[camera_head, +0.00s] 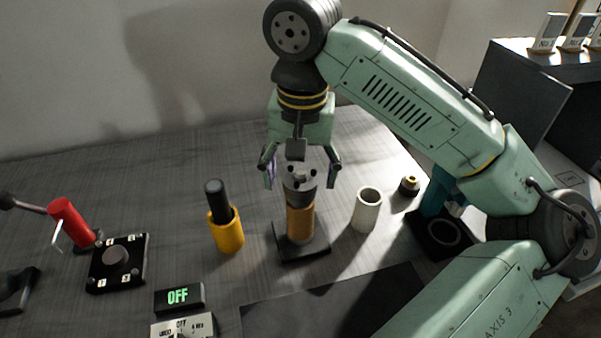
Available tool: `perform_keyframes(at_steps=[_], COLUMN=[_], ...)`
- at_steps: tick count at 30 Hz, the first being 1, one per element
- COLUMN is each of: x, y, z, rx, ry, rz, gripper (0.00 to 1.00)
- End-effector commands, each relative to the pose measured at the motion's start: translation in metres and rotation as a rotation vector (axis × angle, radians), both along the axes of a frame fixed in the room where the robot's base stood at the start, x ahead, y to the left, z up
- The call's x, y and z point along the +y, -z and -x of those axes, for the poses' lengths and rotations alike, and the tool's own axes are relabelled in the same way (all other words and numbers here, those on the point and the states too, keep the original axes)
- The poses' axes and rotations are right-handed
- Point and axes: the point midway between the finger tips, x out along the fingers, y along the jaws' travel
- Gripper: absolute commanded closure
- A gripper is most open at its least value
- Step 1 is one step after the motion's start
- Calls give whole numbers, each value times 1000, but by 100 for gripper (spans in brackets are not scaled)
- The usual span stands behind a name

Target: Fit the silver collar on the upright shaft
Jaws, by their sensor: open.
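The silver collar (299,179) is a short round piece with several dark holes in its top face. It sits at the upper end of the upright shaft (300,222), whose lower part is brown. The shaft stands on a dark square base (290,253) on the table. My gripper (301,172) points down over the collar. Its fingers are spread, one on each side of the collar, with a visible gap on each side. I cannot tell how far down the shaft the collar sits.
A yellow cup with a black cylinder (226,230) stands left of the shaft. A pale hollow tube (367,212) and a small black-and-brass piece (409,187) stand right.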

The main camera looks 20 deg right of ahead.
Motion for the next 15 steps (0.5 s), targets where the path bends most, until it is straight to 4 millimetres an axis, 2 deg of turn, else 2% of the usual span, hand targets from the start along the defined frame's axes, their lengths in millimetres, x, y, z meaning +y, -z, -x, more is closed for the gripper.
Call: perform_keyframes(at_steps=[15], x=[0], y=[-98], z=[6], rx=[-2], ry=[3], rz=[3], gripper=[28])
